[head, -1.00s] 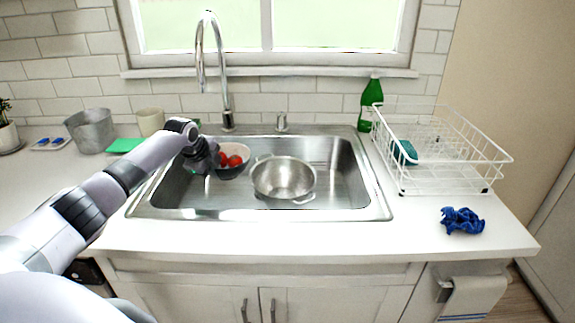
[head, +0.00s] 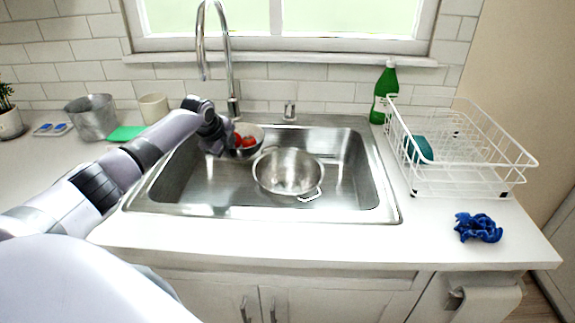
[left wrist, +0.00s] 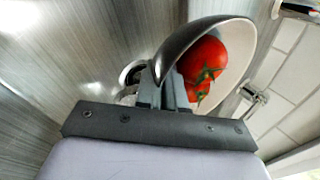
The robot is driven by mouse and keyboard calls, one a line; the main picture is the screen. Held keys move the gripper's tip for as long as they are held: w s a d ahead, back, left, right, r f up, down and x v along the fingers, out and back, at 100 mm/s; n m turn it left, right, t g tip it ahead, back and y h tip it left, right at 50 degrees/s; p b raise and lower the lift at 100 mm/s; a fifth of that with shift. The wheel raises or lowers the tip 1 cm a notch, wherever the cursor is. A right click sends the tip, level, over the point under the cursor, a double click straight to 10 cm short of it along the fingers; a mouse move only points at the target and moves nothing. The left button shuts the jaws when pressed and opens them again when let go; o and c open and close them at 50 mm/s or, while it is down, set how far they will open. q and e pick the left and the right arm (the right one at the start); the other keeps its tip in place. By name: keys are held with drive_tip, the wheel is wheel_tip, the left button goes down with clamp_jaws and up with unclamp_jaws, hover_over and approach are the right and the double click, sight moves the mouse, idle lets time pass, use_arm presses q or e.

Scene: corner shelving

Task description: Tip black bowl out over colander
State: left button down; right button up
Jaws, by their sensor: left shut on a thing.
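The black bowl (head: 257,151), dark outside and white inside, is above the back left of the sink, behind and left of the colander. It holds red tomatoes (head: 245,141), which also show in the left wrist view (left wrist: 204,60). My left gripper (head: 228,146) is shut on the rim of the bowl (left wrist: 178,43); its fingertips are partly hidden in the head view. The metal colander (head: 288,171) stands in the sink, open side up, and looks empty. My right gripper is not in view.
The steel sink (head: 385,200) surrounds the colander. The faucet (head: 231,70) rises close behind the bowl. A white dish rack (head: 470,185), green bottle (head: 382,95) and blue cloth (head: 478,227) are on the right. A metal pot (head: 92,118) and cream cup (head: 153,107) stand left.

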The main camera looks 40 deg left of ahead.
sight(237, 150)
use_arm(q)
drive_tip(key=shift+d+r+y+p, duration=0.3)
drive_tip(key=shift+r+p, duration=0.1)
drive_tip(key=shift+r, duration=0.45)
drive_tip(key=shift+w+d+r+m+y, duration=0.1)
drive_tip(key=shift+d+r+m+y, duration=0.2)
drive_tip(key=shift+d+r+y, duration=0.3)
drive_tip(key=shift+d+f, duration=0.15)
drive_tip(key=shift+d+y, duration=0.55)
drive_tip(key=shift+y, duration=0.35)
drive_tip(key=shift+w+d+m, duration=0.1)
drive_tip(key=shift+d+m, duration=0.15)
drive_tip(key=shift+m, duration=0.05)
drive_tip(key=shift+d+r+y, duration=0.4)
drive_tip(key=shift+y, duration=0.1)
drive_tip(key=shift+d+r+y, duration=0.3)
drive_tip(key=shift+d+y, duration=0.2)
drive_tip(key=shift+d, duration=0.05)
drive_tip(key=shift+d+r+m+y, duration=0.3)
drive_tip(key=shift+d+m+y, duration=0.1)
drive_tip(key=shift+d+y, duration=0.1)
drive_tip(key=shift+w+d+f+y, duration=0.1)
drive_tip(key=shift+d+f+y, duration=0.2)
drive_tip(key=shift+d+y, duration=0.3)
